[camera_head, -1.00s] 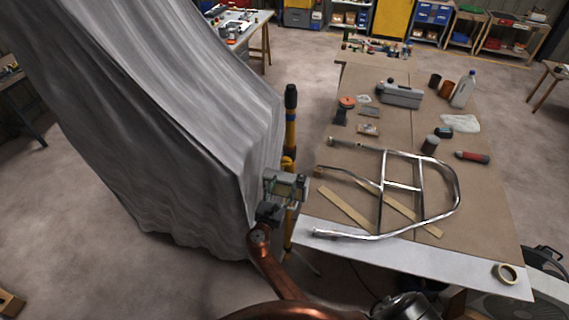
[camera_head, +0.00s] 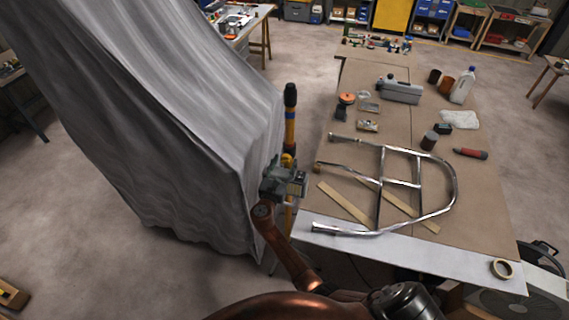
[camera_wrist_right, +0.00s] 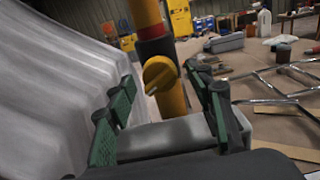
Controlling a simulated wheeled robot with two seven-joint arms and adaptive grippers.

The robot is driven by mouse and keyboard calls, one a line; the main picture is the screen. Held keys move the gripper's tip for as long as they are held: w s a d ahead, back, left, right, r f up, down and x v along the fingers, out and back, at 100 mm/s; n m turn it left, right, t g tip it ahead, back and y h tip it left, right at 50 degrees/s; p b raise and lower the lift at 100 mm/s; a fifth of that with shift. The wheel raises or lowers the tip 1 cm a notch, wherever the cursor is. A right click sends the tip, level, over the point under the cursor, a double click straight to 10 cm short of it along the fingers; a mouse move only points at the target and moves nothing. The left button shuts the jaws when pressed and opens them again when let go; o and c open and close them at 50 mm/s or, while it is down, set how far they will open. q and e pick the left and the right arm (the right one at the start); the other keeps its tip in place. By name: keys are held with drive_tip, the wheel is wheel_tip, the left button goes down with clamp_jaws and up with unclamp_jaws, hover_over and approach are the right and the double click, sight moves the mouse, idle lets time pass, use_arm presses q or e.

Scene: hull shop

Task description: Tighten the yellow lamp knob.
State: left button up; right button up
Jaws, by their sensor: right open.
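The yellow lamp knob (camera_wrist_right: 158,74) sits on the side of an upright yellow lamp pole (camera_wrist_right: 146,18) in the right wrist view. The knob lies between and a little beyond the green-padded fingers of my right gripper (camera_wrist_right: 164,88), which is open and empty. A gap shows on both sides of the knob. In the head view the pole (camera_head: 290,125) has a dark top, and the knob (camera_head: 288,160) shows just above my right gripper (camera_head: 286,172). The gripper hides part of the lower pole. My left gripper is in neither view.
A large grey draped cover (camera_head: 170,120) stands close to the left of the pole. A workbench (camera_head: 400,135) stands to the right, with a bent chrome tube frame (camera_head: 418,185) and wooden strips (camera_head: 345,203) near the gripper. Floor is clear behind the pole.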

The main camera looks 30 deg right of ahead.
drive_tip(key=shift+c, duration=0.3)
drive_tip(key=c, duration=1.1)
drive_tip(key=shift+f+m+b, duration=0.2)
drive_tip(key=shift+m+b, duration=0.6)
drive_tip(key=shift+b, duration=0.35)
drive_tip(key=m+b, duration=0.9)
drive_tip(key=b, duration=0.1)
drive_tip(key=shift+a, duration=0.1)
drive_tip(key=m+b, duration=1.2)
drive_tip(key=m, duration=0.1)
drive_tip(key=shift+r+b, duration=0.2)
drive_tip(key=shift+b, duration=0.15)
drive_tip(key=shift+r+m, duration=0.1)
drive_tip(key=shift+m, duration=0.2)
